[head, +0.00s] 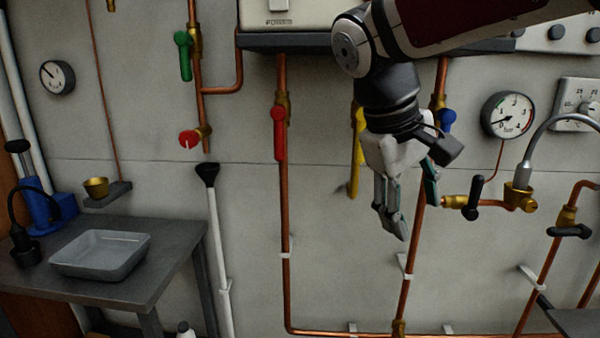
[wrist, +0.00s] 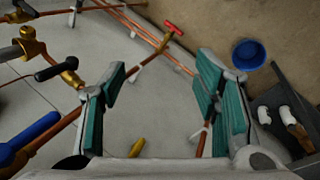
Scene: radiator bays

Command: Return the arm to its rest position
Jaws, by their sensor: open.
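My gripper (head: 410,208) hangs from my arm in front of the wall, right of centre in the head view, with its fingers pointing down. In the wrist view my gripper (wrist: 165,100) has its two green-padded fingers spread wide apart. Nothing is between them. The gripper partly covers the copper pipe with the blue lever (head: 447,121). A yellow lever (head: 355,150) is just left of the gripper; whether they touch cannot be told.
A boiler casing (head: 285,18) is above. A red lever (head: 279,135) and a black-handled valve (head: 473,198) flank the gripper. A pressure gauge (head: 508,115) is at right. A bench (head: 175,250) with a grey tray (head: 100,262) stands at left. A blue bucket (wrist: 249,54) is on the floor.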

